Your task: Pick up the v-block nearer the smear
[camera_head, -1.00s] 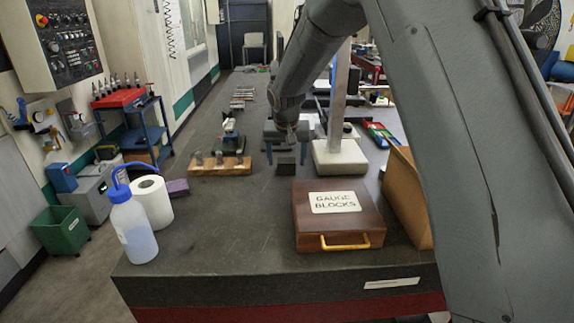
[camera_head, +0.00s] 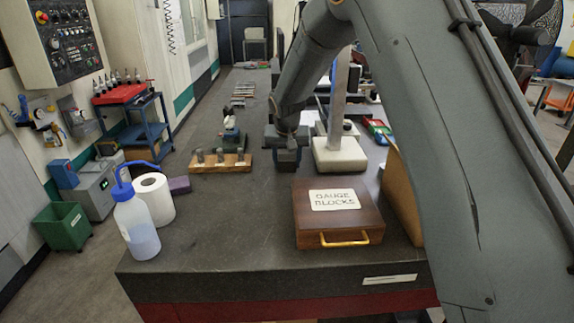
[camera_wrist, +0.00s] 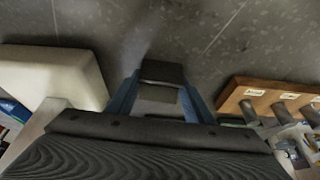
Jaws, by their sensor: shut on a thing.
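A small dark grey block, which looks like the v-block (camera_wrist: 161,75), sits between the two blue fingers of my gripper (camera_wrist: 161,98) in the wrist view. The gripper is shut on it, with a finger against each side. In the head view my gripper (camera_head: 287,160) is low over the dark table, left of a white base, and the block is mostly hidden by the fingers. I cannot tell whether the block touches the table. I cannot make out a smear or a second v-block clearly.
A white stand base (camera_head: 339,154) is close on the right of my gripper. A wooden rack (camera_head: 221,167) with metal pieces stands on the left. A gauge block box (camera_head: 338,215) is nearer the front edge. A bottle (camera_head: 136,229) and paper roll (camera_head: 153,199) stand front left.

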